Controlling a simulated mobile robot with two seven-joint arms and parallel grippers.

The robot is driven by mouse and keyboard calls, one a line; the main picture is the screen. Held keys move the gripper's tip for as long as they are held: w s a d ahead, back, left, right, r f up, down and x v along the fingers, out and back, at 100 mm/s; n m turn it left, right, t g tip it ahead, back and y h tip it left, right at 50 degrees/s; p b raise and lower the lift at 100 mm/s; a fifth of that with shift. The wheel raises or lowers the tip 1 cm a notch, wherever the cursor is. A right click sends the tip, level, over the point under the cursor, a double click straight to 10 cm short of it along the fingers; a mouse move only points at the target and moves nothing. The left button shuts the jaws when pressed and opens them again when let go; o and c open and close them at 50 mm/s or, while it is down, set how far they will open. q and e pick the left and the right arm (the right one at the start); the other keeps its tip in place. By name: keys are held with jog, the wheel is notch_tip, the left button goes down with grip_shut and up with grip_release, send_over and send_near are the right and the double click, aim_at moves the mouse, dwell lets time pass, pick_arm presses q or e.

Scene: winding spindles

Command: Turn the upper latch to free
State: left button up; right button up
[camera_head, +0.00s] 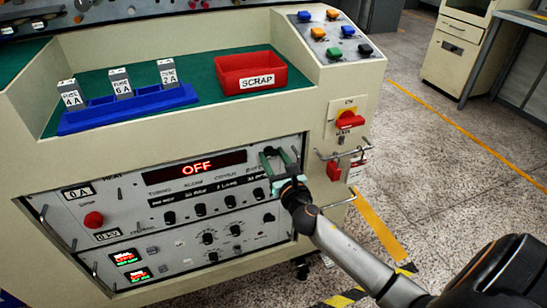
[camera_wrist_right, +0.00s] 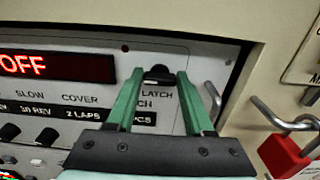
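The upper latch appears to be the black knob (camera_wrist_right: 158,74) beside the "LATCH" lettering, at the upper right of the grey front panel (camera_head: 110,215). My right gripper (camera_head: 280,153) reaches that corner of the panel. In the right wrist view its two green fingers (camera_wrist_right: 158,82) stand apart, one on each side of the knob. A gap shows between the knob and each finger, though contact deeper in cannot be told. The red display (camera_head: 195,167) reads OFF. My left gripper is not in view.
A red padlock (camera_wrist_right: 285,155) hangs on a metal bar right of the panel, below a red rotary switch (camera_head: 349,120). Metal handles flank the panel. A red SCRAP bin (camera_head: 250,66) and a blue rack (camera_head: 125,112) with several fuse blocks stand on the green top.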

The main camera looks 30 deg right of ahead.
grip_shut()
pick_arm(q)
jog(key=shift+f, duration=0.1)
pick_arm(e)
jog(key=m, duration=0.5)
jog(key=shift+d+f+m, duration=0.1)
jog(key=shift+m, duration=0.2)
jog(key=m, duration=0.4)
jog(key=shift+m, duration=0.3)
jog(key=shift+d+m, duration=0.1)
jog(key=shift+m, duration=0.8)
jog(key=m, duration=0.2)
jog(key=shift+f+m, duration=0.1)
jog(key=shift+m, duration=0.2)
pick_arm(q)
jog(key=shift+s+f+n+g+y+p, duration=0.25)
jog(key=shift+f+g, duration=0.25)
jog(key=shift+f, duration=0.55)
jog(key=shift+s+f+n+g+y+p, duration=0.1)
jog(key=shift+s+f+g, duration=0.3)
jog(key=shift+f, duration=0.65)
pick_arm(e)
jog(key=shift+f+m, duration=0.1)
jog(key=shift+m, duration=1.7)
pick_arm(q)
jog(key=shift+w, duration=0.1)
